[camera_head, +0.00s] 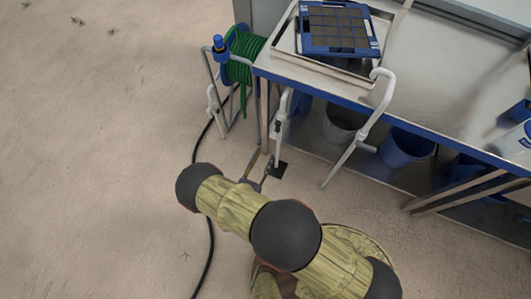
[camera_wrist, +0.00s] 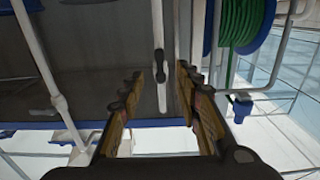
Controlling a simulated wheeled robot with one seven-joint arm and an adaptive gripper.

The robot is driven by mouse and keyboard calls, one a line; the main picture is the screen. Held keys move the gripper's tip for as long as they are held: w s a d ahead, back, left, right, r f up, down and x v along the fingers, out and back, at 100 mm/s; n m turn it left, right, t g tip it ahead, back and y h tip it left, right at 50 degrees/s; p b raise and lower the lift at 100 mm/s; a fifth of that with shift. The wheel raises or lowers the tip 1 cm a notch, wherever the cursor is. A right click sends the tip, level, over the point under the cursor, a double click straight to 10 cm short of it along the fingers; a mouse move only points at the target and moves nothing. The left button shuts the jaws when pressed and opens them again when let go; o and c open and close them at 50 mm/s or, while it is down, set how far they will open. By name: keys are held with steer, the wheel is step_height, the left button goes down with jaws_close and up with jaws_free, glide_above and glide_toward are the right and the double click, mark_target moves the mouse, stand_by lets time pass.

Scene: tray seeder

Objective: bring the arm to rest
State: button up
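My arm stretches across the lower middle of the head view. My gripper (camera_head: 272,170) is small and partly hidden there, beyond the dark wrist joint, above the floor in front of the bench. In the wrist view, my gripper (camera_wrist: 157,82) has its two wood-coloured fingers spread apart. No held object shows between them. A white rod with a dark knob (camera_wrist: 159,70) appears in the gap, seemingly beyond the fingers; I cannot tell the exact distance.
A metal bench with a blue edge (camera_head: 430,140) carries a blue seeding tray (camera_head: 311,43). White bent pipes (camera_head: 372,118) stick out at its front. A green hose reel (camera_head: 242,60) stands to its left, with a black hose (camera_head: 211,235) on the floor. Blue buckets (camera_head: 402,148) stand below.

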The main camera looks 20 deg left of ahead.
stand_by(0.6)
